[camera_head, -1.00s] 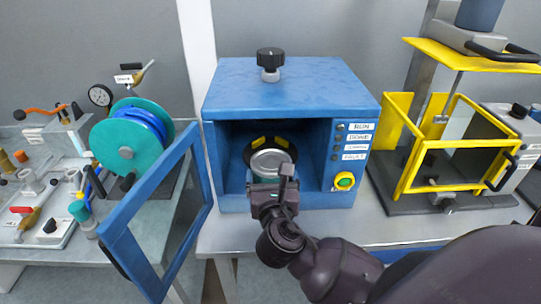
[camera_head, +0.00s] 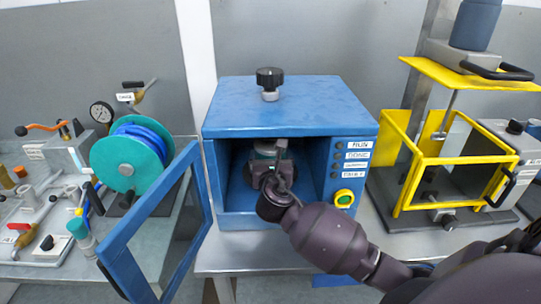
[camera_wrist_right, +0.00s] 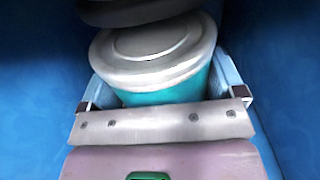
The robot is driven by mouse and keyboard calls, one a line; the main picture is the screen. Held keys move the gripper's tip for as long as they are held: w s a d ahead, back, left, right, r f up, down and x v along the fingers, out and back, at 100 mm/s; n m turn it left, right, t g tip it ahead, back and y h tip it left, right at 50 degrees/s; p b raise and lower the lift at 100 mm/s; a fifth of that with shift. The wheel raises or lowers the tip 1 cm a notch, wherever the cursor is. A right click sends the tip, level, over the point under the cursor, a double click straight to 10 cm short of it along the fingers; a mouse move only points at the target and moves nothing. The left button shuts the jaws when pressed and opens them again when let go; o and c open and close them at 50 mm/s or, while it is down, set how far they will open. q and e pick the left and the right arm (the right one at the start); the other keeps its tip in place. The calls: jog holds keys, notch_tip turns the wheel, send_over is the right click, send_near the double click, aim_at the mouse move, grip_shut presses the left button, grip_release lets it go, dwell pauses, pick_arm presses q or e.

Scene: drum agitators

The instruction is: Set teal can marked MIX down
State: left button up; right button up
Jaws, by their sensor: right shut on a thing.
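The teal can (camera_wrist_right: 165,92) with a grey lid is in the right wrist view, held between the fingers of my right gripper (camera_wrist_right: 163,103). The can is inside the blue cabinet (camera_head: 290,105), under a dark round part (camera_wrist_right: 140,10) that overlaps the far edge of the lid in the picture. In the head view my right gripper (camera_head: 266,172) reaches through the open front and mostly covers the can (camera_head: 265,148). The can's base and the MIX marking are hidden, so I cannot tell whether it touches the cabinet floor. My left gripper is not in view.
The blue cabinet door (camera_head: 153,235) stands open at the left. A control panel with a green button (camera_head: 344,198) is right of the opening. A yellow-framed machine (camera_head: 455,160) stands at the right, a teal reel (camera_head: 128,162) at the left. The cabinet walls are close around my gripper.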

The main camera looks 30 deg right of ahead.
jog(key=x, duration=0.4)
jog(key=shift+f, duration=0.55)
jog(key=shift+s+a+f, duration=0.1)
jog(key=shift+s+f, duration=0.05)
jog(key=shift+f, duration=0.1)
jog(key=o, duration=1)
jog(key=shift+f, duration=0.1)
jog(key=shift+s+a, duration=0.1)
jog(key=shift+s, duration=0.1)
jog(key=v, duration=1.1)
jog(key=shift+s+a, duration=0.2)
jog(key=shift+s, duration=0.05)
